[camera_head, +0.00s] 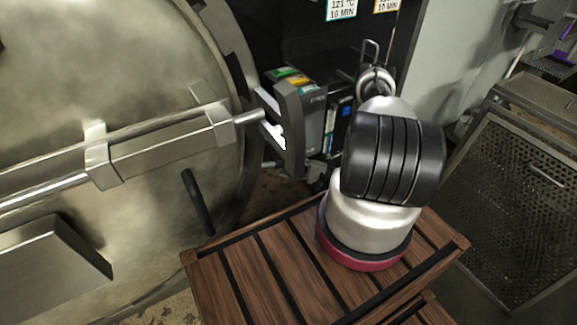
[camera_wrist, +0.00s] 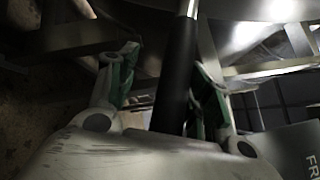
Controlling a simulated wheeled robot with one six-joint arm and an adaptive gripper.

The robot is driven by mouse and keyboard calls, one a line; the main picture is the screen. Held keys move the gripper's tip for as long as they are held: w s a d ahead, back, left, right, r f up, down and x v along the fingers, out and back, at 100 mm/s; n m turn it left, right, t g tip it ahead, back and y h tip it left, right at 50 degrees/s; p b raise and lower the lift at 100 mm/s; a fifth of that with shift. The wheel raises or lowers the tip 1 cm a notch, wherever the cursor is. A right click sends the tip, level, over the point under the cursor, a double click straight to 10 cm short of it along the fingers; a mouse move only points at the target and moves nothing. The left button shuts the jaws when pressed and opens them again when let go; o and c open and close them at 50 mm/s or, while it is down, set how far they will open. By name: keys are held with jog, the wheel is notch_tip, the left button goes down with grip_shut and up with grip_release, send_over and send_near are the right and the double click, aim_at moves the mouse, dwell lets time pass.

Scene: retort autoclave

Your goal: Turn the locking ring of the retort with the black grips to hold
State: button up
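The retort's large metal door (camera_head: 150,75) fills the left of the head view, with a heavy metal bar across it. A black grip (camera_head: 197,202) sticks out near its lower right edge. In the wrist view a black grip (camera_wrist: 174,82) on a bright metal rod runs between the two green-padded fingers of my gripper (camera_wrist: 166,59). The fingers stand apart on either side of it. A gap shows at the left finger; the right finger is close, and I cannot tell if it touches. My gripper does not show in the head view.
A dark slatted wooden surface (camera_head: 232,278) lies at the bottom centre. A grey control box (camera_head: 311,118) stands beside the door's right edge. A perforated metal crate (camera_head: 520,190) is at the right. Metal framework surrounds the gripper in the wrist view.

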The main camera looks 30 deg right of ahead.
jog(key=v, duration=1.2)
